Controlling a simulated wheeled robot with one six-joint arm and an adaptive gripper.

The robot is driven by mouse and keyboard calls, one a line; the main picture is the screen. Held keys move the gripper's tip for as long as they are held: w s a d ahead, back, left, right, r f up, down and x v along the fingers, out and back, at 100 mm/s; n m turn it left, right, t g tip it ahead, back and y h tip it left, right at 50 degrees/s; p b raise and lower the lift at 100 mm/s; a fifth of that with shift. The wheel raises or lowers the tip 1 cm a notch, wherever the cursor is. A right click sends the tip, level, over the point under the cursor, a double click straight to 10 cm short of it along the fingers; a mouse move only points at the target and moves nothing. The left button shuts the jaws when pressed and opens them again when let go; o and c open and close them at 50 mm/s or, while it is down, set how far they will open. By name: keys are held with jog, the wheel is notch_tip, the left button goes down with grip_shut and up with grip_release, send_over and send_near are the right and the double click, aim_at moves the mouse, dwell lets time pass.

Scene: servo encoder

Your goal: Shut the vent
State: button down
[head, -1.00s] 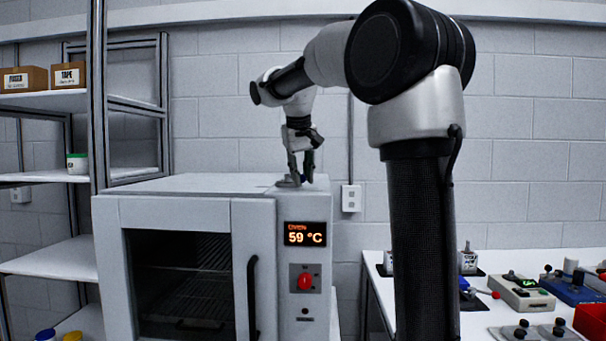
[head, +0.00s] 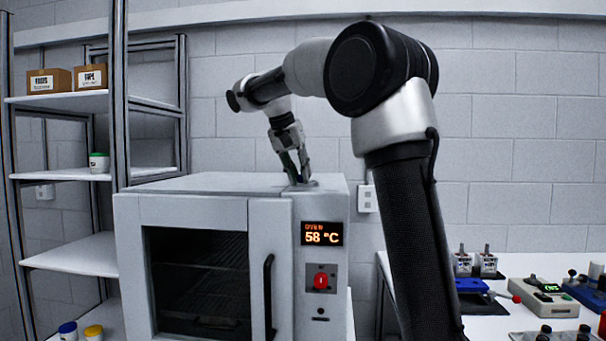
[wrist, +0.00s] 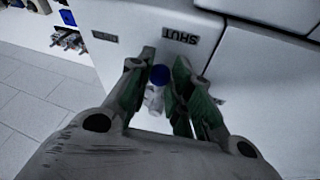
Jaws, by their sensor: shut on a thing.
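The vent control stands on the top right of the white oven (head: 225,183). In the wrist view it is a blue-tipped pale handle (wrist: 159,75) between my fingers. My gripper (head: 298,182) points down at the vent base (head: 309,185), slightly slanted, and is shut on the handle. In the wrist view my gripper (wrist: 163,60) has a finger on either side of it. The fingers partly hide the handle and vent base.
The oven front has a display (head: 321,233) reading 58 °C, a red knob (head: 320,281) and a black door handle (head: 268,298). A shelf rack (head: 120,130) stands left. A bench (head: 490,322) with several devices is at the right.

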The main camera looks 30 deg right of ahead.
jog(key=shift+a, duration=0.1)
dwell(0.3)
jog(key=c, duration=1.3)
grip_release()
jog(key=shift+o, duration=0.2)
jog(key=v, duration=1.2)
jog(key=shift+w, duration=0.15)
jog(key=shift+a, duration=0.1)
jog(key=s+d+f+n+t+y, duration=0.1)
jog(key=s+f+n, duration=0.3)
jog(key=s+f, duration=1)
jog(key=s+d+f+n+t+y, duration=0.1)
jog(key=s+d+f+n+y, duration=0.1)
jog(key=s+f, duration=1.3)
jog(key=s+n+y, duration=0.1)
jog(key=n, duration=0.1)
jog(key=shift+d+f+n+t+y, duration=0.3)
jog(key=shift+d, duration=0.05)
